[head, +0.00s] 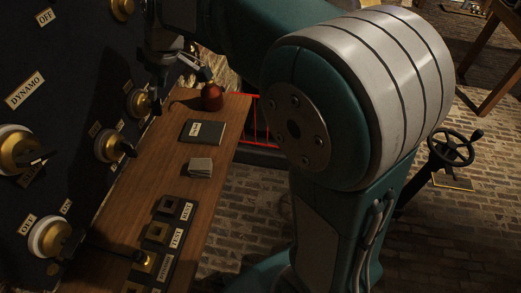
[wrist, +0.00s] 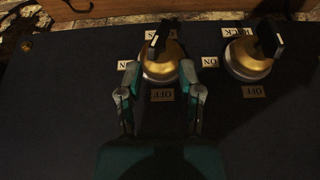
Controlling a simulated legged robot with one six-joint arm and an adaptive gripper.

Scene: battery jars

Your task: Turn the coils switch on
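In the wrist view a brass rotary switch (wrist: 163,68) with a dark lever sits on the dark panel between my fingers. Its labels are upside down: ON at left, OFF below, and a name label above mostly hidden by the lever, perhaps ending in S. The lever points up, toward the name label. My gripper (wrist: 160,72) is open, its fingertips on either side of this switch; I cannot tell whether they touch it. In the head view my gripper (head: 193,66) is partly visible beside the panel, above the far end of the wooden shelf.
A second brass switch (wrist: 248,58) stands close at right in the wrist view. The head view shows several switches on the panel (head: 75,75). The wooden shelf (head: 165,150) holds a reddish-brown rounded object (head: 211,97), a dark book (head: 203,132), a small grey block (head: 200,167) and labelled sockets (head: 163,233).

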